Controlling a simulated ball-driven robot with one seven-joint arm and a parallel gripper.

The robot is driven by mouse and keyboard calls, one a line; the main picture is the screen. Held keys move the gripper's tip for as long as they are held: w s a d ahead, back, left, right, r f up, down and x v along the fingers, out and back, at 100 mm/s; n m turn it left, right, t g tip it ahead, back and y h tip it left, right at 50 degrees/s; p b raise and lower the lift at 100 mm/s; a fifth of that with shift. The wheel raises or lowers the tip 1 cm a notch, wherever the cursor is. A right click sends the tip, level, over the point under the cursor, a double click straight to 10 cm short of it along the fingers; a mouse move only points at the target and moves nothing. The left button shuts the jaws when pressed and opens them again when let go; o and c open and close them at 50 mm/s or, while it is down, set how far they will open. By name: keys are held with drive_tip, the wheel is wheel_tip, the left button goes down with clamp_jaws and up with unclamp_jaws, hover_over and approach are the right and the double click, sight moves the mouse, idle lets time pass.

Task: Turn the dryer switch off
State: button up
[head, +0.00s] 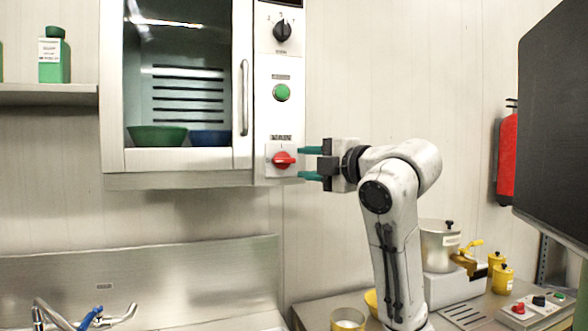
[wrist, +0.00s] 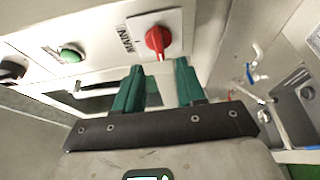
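The dryer is a white wall cabinet (head: 178,179) with a glass door; its control panel (head: 262,112) runs down its right side. A red rotary switch (head: 284,160) sits on a white plate low on that panel. Its handle lies roughly horizontal in the head view. In the wrist view the red switch (wrist: 158,40) is ahead of the fingertips, with "MAIN" lettering beside it. My gripper (head: 304,163) is open and empty, its green fingers pointing at the switch from the right, one above and one below its level. The fingertips (wrist: 160,70) appear just short of the knob.
A green button (head: 282,92) and a black dial (head: 282,31) are above the switch. Bowls (head: 157,136) stand inside the cabinet. A dark screen (head: 555,120) blocks the right side.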

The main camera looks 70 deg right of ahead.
drive_tip(key=v, duration=0.3)
drive_tip(key=shift+s+a, duration=0.15)
drive_tip(key=shift+s, duration=0.1)
idle(0.5)
